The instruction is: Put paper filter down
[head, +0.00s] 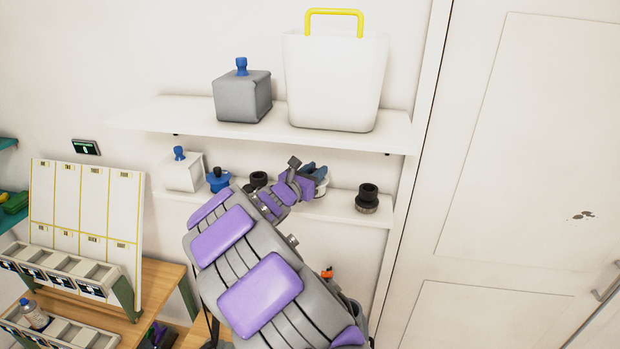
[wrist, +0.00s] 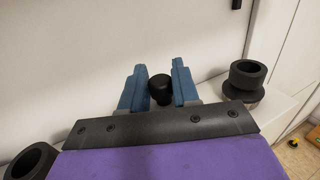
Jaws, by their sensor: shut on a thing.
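My gripper (head: 314,172) is over the lower wall shelf, between the black ring-shaped pieces. In the wrist view its blue fingers (wrist: 160,80) are closed around a rounded black knob (wrist: 161,90), which I take to be the top of the paper filter. A pale round part of the paper filter (head: 321,191) shows just below the fingers in the head view, at shelf level. Whether its base touches the shelf cannot be told. My arm and wrist hide most of it.
On the lower shelf (head: 345,213), a black stepped piece (head: 367,199) stands to the right and another (head: 259,179) to the left, with a blue piece (head: 218,180) and a white box (head: 184,173). The upper shelf (head: 170,117) holds a grey box (head: 242,97) and white bucket (head: 335,85).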

